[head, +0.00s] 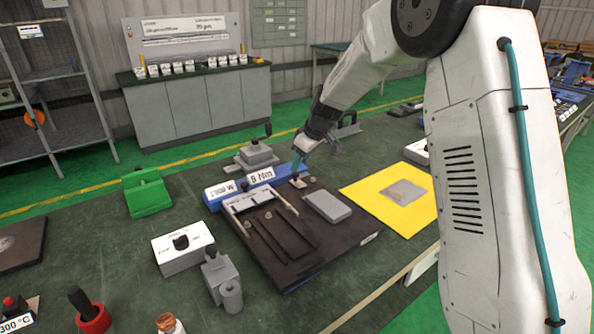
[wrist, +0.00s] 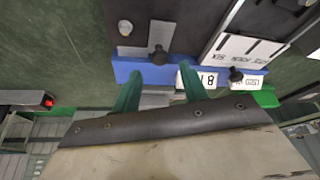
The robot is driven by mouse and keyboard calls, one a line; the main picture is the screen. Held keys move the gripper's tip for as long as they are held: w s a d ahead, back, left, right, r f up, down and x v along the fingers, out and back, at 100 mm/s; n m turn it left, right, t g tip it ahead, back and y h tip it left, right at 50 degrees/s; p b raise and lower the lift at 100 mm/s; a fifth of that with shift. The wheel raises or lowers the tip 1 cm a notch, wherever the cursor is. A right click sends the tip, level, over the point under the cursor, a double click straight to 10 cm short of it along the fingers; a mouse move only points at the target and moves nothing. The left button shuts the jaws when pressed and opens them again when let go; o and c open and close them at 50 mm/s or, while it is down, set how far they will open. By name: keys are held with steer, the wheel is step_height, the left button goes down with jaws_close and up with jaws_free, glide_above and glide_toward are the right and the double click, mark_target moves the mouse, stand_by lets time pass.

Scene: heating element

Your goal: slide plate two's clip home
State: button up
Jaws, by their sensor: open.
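A dark board (head: 310,250) lies on the green bench, with a blue bar (head: 215,200) along its far edge. The bar carries white labels, one reading about "8 Nm". A small pale piece with a dark knob (head: 297,183) sits by the bar; in the wrist view a grey plate with a black knob (wrist: 160,56) lies against it. I cannot tell for sure which part is plate two's clip. My gripper (head: 299,160) is above the bar's right part. In the wrist view my gripper (wrist: 158,82) has its teal fingers apart, with nothing held between them.
A grey block (head: 327,206) and a white-edged frame (head: 250,198) with dark strips are on the board. A yellow mat (head: 372,208) lies right, a green block (head: 146,193) left. A white box (head: 182,250) and a grey metal fixture (head: 222,280) stand in front.

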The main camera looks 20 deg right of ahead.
mark_target(297, 173)
steer(key=shift+x, duration=2.15)
jaws_close()
steer(key=shift+s+d, duration=0.3)
steer(key=shift+s, duration=0.55)
steer(key=shift+s+d, duration=0.25)
steer(key=shift+s, duration=0.65)
steer(key=shift+s+d, duration=0.3)
steer(key=shift+s, duration=0.55)
jaws_free()
steer(key=shift+d, duration=0.1)
